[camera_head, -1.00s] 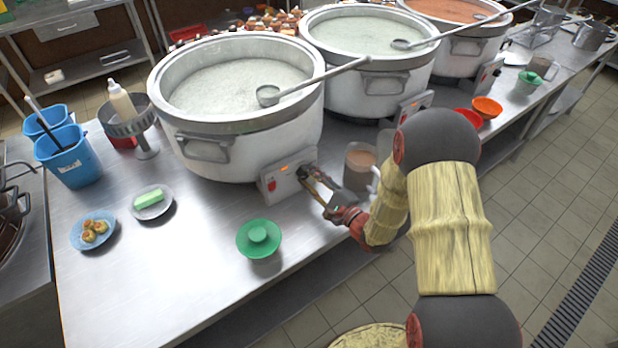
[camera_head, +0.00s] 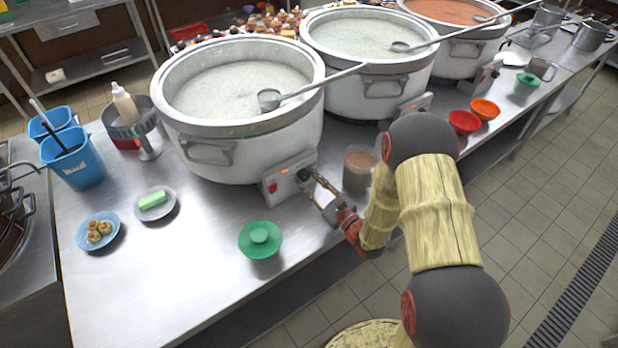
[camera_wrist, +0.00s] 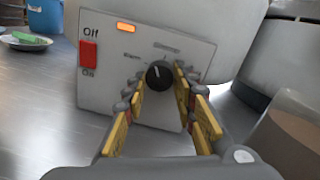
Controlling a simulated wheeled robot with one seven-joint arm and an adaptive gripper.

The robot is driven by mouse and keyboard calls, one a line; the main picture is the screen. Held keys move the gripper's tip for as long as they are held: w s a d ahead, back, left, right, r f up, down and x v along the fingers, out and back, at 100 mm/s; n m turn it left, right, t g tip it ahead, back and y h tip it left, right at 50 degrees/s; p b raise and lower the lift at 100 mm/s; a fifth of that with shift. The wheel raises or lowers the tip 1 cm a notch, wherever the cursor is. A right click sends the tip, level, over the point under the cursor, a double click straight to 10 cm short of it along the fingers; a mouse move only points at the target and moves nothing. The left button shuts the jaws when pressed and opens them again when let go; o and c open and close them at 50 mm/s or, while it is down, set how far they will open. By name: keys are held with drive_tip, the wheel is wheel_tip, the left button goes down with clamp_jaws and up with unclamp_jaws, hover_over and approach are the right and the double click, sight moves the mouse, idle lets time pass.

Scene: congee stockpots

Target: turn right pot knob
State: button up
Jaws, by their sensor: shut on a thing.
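The nearest white stockpot (camera_head: 240,150), full of pale congee, has a control box (camera_head: 284,180) low on its front. The box also shows in the wrist view (camera_wrist: 105,75), with a red Off/On switch (camera_wrist: 88,54), a lit orange lamp (camera_wrist: 126,27) and a round black knob (camera_wrist: 159,74) with a pale pointer mark. My gripper (camera_wrist: 160,84) reaches the knob, one yellow-padded finger on each side, and is shut on it. In the head view my gripper (camera_head: 308,178) is at the box's right part, where its fingers partly hide the knob.
A brown-filled mug (camera_head: 358,165) stands close to the right of my gripper. Two more stockpots (camera_head: 365,85) (camera_head: 458,55) stand farther right.

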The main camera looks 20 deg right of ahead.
drive_tip(key=m+p, duration=0.1)
drive_tip(key=m, duration=0.2)
drive_tip(key=m+p, duration=0.1)
drive_tip(key=m, duration=0.1)
drive_tip(key=shift+a+m+t+h, duration=0.1)
drive_tip(key=shift+m+t+h, duration=0.2)
drive_tip(key=shift+m, duration=0.1)
idle(0.3)
drive_tip(key=o, duration=1.2)
drive_tip(key=shift+c, duration=0.2)
drive_tip(key=v, duration=1.2)
